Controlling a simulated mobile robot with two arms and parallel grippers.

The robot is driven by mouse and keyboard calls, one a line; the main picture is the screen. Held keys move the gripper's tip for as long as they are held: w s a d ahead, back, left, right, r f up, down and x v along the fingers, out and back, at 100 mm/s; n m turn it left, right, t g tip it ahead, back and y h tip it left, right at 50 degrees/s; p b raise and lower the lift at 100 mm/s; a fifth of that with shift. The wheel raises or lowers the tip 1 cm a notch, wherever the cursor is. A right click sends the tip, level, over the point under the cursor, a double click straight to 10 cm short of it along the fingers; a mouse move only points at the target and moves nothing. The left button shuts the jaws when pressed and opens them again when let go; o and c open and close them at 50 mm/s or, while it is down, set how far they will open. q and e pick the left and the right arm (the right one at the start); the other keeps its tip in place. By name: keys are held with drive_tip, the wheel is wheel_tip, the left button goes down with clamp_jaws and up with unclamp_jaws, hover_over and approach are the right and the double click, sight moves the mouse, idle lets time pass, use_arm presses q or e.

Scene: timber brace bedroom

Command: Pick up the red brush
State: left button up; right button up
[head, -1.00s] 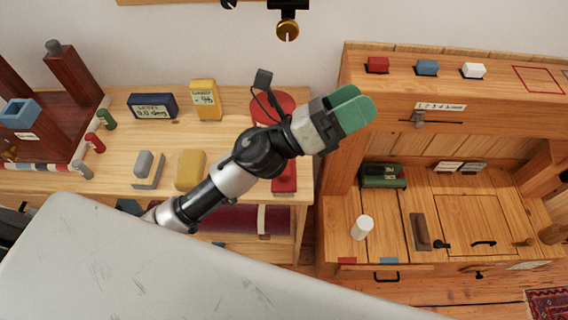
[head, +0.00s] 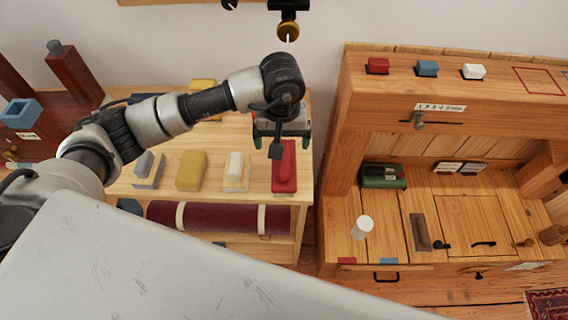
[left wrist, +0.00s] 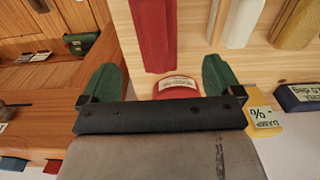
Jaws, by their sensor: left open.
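The red brush (head: 284,172) lies on the light wood table near its right end, long side running front to back. My left gripper (head: 281,138) is open above the table, close to the far end of the brush; my wrist hides part of that area. In the left wrist view the brush (left wrist: 151,36) shows ahead of the two green fingertips (left wrist: 160,76), between their lines and nearer the left one. My right gripper is not in view.
Left of the brush lie a white-topped block (head: 235,170), a yellow block (head: 191,170) and a grey one (head: 149,168). A labelled round red thing (left wrist: 178,90) sits close to the gripper. The workbench (head: 380,100) stands right, across a gap.

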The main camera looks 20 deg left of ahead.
sight(284, 156)
use_arm(q)
wheel_tip(284, 156, down, 4)
drive_tip(key=shift+r, duration=0.25)
drive_tip(key=shift+s+d+f+p, duration=0.1)
drive_tip(key=shift+d+f+p, duration=0.05)
drive_tip(key=shift+f+p, duration=0.45)
wheel_tip(284, 156, down, 4)
drive_tip(key=shift+d+f+p, duration=0.1)
drive_tip(key=shift+f+p, duration=0.05)
drive_tip(key=shift+p, duration=0.2)
drive_tip(key=shift+c, duration=0.4)
drive_tip(key=c, duration=1)
drive_tip(key=shift+r, duration=0.2)
